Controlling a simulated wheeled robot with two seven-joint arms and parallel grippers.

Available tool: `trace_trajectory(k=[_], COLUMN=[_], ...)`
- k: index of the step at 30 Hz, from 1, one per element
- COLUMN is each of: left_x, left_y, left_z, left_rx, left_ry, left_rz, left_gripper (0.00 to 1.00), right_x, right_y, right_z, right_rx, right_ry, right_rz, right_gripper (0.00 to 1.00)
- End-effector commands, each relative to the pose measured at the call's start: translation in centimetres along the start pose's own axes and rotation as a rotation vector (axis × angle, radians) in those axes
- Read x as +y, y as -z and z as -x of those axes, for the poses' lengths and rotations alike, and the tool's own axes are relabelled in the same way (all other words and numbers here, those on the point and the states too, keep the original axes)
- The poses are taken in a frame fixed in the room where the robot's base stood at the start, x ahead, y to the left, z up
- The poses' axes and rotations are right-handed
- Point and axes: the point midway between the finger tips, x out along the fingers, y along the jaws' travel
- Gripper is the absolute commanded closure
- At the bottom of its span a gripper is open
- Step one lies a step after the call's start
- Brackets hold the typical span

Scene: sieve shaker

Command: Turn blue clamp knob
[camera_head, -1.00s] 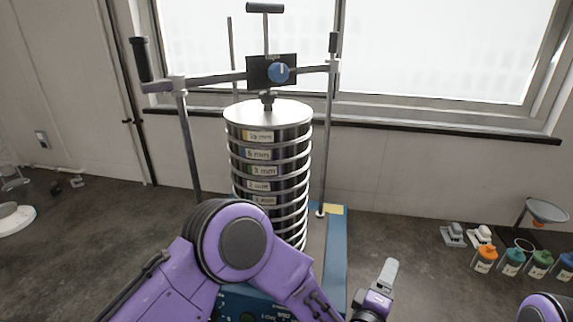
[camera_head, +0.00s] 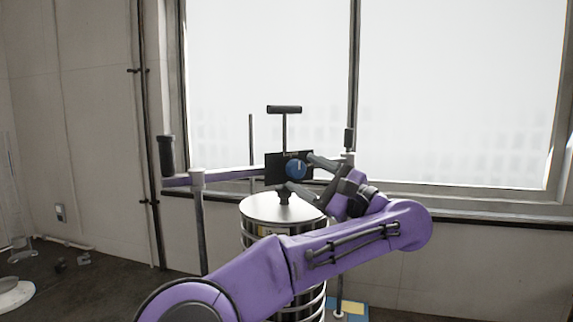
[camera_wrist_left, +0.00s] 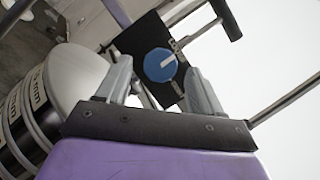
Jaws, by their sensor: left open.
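The blue clamp knob (camera_head: 296,169) sits on a black plate (camera_head: 275,170) on the crossbar above the sieve stack. In the left wrist view the knob (camera_wrist_left: 159,65) has a white pointer mark and lies beyond and between my fingertips. My left gripper (camera_head: 298,174) is open near the knob, with one finger above and one below it in the head view. In the left wrist view its fingers (camera_wrist_left: 160,80) are apart, with nothing gripped. Whether a finger touches the knob I cannot tell. My right gripper is not in view.
The sieve stack's round metal lid (camera_head: 268,208) lies below the knob, partly behind my left arm. A T-handle (camera_head: 284,109) rises above the plate. A side handle (camera_head: 167,153) and posts flank the stack. A window is behind.

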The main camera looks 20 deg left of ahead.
Motion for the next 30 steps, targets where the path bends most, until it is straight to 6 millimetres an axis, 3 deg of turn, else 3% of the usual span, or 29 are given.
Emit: trace_trajectory(k=[12, 18, 30], left_x=[0.2, 0.2, 0.5], left_y=[-0.3, -0.3, 0.1], left_z=[-1.5, -1.5, -1.3], left_rx=[0.001, 0.001, 0.001], left_ry=[0.004, 0.003, 0.032], left_rz=[-0.001, -0.002, -0.061], left_gripper=[0.33, 0.89, 0.89], right_x=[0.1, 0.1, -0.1], right_y=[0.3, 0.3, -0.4], right_z=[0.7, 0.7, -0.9], right_rx=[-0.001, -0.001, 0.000], right_ry=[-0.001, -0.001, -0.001], right_rz=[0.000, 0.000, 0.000], right_gripper=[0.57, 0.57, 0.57])
